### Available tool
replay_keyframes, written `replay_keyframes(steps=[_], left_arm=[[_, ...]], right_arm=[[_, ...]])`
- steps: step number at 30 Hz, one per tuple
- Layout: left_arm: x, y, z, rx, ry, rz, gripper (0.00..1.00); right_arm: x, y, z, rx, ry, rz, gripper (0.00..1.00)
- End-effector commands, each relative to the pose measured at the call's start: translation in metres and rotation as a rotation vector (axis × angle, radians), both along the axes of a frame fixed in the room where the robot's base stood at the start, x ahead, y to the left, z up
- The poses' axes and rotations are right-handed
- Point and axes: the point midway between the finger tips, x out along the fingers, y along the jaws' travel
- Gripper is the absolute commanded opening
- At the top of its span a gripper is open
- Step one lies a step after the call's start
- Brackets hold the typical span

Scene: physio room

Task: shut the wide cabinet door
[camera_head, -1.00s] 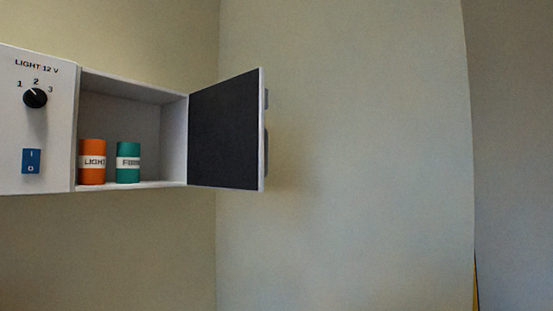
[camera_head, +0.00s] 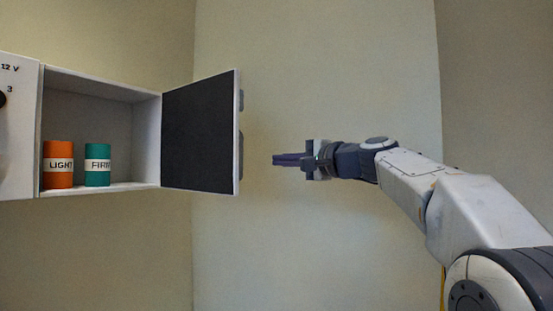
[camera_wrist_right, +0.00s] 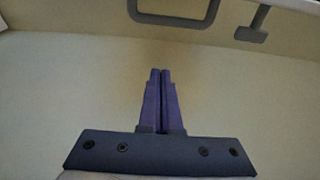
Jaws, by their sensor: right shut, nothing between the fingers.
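The wide cabinet door (camera_head: 200,132) stands open in the head view, hinged at the right side of the white cabinet (camera_head: 100,82). Its dark inner face is toward me, with a pale rim and grey fittings on its far outer side. My right gripper (camera_head: 275,160) is shut and empty, to the right of the door's free edge and apart from it. In the right wrist view the closed purple fingers (camera_wrist_right: 160,72) point toward a pale surface. A grey loop-shaped handle (camera_wrist_right: 175,20) shows at the top there. My left gripper is not in view.
An orange can (camera_head: 58,164) and a green can (camera_head: 97,165) stand inside the cabinet. A white panel with a dark knob (camera_head: 2,98) is at the left edge. Plain wall and free room lie around my right gripper.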

Motion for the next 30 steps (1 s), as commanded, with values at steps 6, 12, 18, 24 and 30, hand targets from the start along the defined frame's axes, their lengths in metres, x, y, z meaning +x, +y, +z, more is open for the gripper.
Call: replay_keyframes(steps=[6,12,18,24,30], left_arm=[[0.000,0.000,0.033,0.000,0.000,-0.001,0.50],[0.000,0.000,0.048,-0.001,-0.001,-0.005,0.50],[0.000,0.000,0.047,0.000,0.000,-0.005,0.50],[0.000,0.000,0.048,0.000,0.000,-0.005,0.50],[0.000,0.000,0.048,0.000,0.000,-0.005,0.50]], right_arm=[[0.036,0.032,0.006,-0.002,0.002,0.004,0.00],[0.053,0.054,0.003,-0.002,-0.001,0.003,0.00],[0.032,0.064,0.001,-0.002,-0.001,0.002,0.00],[0.023,0.070,0.000,-0.002,-0.001,0.001,0.00],[0.023,0.070,0.000,-0.004,0.000,0.000,0.00]])
